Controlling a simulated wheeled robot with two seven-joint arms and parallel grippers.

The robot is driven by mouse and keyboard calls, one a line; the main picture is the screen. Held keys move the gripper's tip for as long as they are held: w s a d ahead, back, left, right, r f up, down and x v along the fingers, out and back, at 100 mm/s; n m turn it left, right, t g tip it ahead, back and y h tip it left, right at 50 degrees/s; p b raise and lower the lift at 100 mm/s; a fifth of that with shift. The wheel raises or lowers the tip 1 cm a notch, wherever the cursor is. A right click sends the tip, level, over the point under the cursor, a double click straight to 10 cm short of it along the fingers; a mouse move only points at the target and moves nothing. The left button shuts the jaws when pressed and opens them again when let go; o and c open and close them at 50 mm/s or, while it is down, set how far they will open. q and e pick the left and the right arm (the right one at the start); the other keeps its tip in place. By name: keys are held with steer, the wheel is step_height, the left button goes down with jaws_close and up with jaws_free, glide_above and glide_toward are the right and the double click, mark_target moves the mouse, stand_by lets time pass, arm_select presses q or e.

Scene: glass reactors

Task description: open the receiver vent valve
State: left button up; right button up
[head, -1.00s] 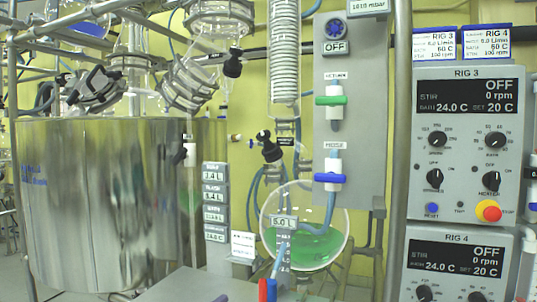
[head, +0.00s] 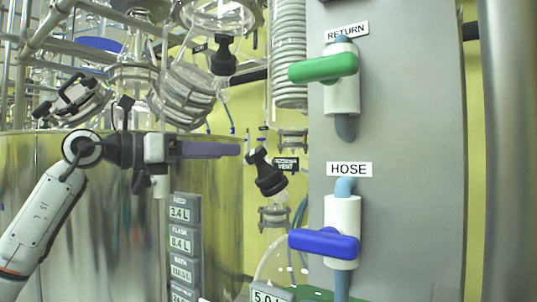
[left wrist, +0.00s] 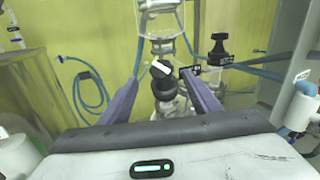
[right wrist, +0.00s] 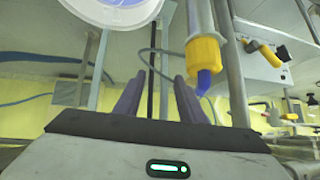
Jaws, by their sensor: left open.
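The receiver vent valve is a black knob (head: 268,172) by a small black label reading VENT (head: 285,163), above a clamped glass joint. In the head view my left gripper (head: 238,149) comes from the left, its purple fingers just left of and slightly above the knob. In the left wrist view the knob (left wrist: 163,85), with a white mark on top, shows between the spread fingers of the left gripper (left wrist: 160,76). I see no contact. My right gripper (right wrist: 158,80) is outside the head view; its fingers are apart with nothing held.
The grey panel at right bears a green RETURN handle (head: 323,67) and a blue HOSE handle (head: 323,243). Another black knob (head: 223,55) and glassware hang above. A metal vessel (head: 100,230) stands at left. A yellow-and-blue fitting (right wrist: 204,60) is near my right fingers.

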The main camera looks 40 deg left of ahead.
mark_target(251, 152)
arm_select(q)
steer(key=p+x, duration=0.4)
steer(key=x, duration=0.1)
steer(key=p+x, duration=0.2)
steer(key=p, duration=0.1)
steer(key=shift+w+d+r, duration=0.2)
steer(key=shift+w+r, duration=0.05)
steer(key=shift+r, duration=0.05)
steer(key=shift+w+f, duration=0.1)
steer(key=shift+w, duration=0.25)
steer(key=shift+w+d+p, duration=0.1)
steer(key=shift+w+p, duration=0.1)
steer(key=shift+p, duration=0.2)
steer(key=shift+w+f, duration=0.2)
steer(key=shift+f, duration=0.05)
arm_select(e)
steer(key=r, duration=0.1)
steer(key=d+r, duration=0.1)
steer(key=r, duration=0.3)
steer(key=shift+s+d+r, duration=0.15)
steer(key=shift+s+r, duration=0.1)
steer(key=shift+s, duration=0.15)
arm_select(q)
steer(key=c, duration=1.1)
steer(key=shift+o, duration=0.2)
steer(key=shift+d, duration=0.1)
arm_select(e)
steer(key=shift+s+a, duration=0.2)
steer(key=shift+s, duration=0.05)
